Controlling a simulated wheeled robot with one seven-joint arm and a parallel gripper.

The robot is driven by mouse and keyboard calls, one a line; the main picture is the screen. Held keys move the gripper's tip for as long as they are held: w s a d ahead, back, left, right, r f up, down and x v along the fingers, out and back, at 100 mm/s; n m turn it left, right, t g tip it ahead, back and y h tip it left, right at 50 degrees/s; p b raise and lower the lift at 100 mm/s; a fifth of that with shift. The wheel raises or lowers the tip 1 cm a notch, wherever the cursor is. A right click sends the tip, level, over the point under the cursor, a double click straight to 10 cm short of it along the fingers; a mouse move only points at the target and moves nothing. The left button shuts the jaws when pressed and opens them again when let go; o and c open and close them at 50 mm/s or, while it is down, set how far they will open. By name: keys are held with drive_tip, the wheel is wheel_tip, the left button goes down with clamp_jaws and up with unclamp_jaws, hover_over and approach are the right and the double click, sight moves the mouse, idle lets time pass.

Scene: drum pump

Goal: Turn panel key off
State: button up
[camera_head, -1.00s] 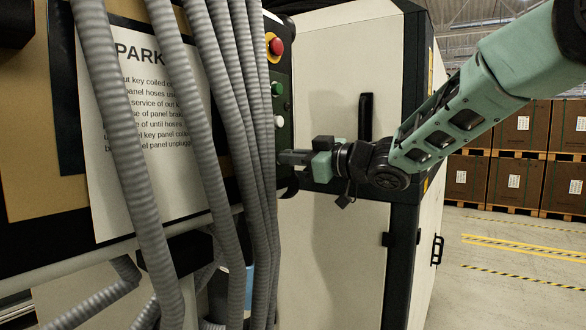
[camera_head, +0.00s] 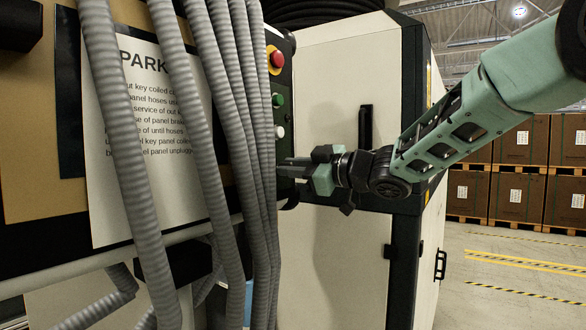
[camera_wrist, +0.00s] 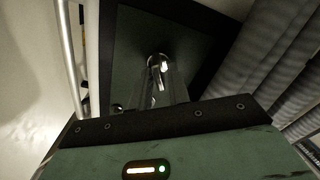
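The panel key (camera_wrist: 156,62) is a small shiny metal piece on the dark control panel (camera_wrist: 128,35) in the wrist view. My gripper (camera_wrist: 163,78) points straight at the panel, with its fingers close together around the key. In the head view my gripper (camera_head: 284,168) reaches the lower right edge of the same panel from the right. The key and fingertips are hard to make out there, and the hoses hide part of the panel.
Several grey corrugated hoses (camera_head: 225,95) hang just left of the gripper. A red button (camera_head: 277,59), a green button (camera_head: 278,100) and a white button (camera_head: 279,132) sit above it. A cream cabinet (camera_head: 335,80) stands behind. Open floor (camera_head: 520,265) lies at right.

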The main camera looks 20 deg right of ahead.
drive_tip(key=shift+o, duration=0.5)
drive_tip(key=b+v, duration=0.2)
drive_tip(key=v, duration=1.5)
drive_tip(key=shift+s, duration=0.2)
drive_tip(key=shift+w+d, duration=0.1)
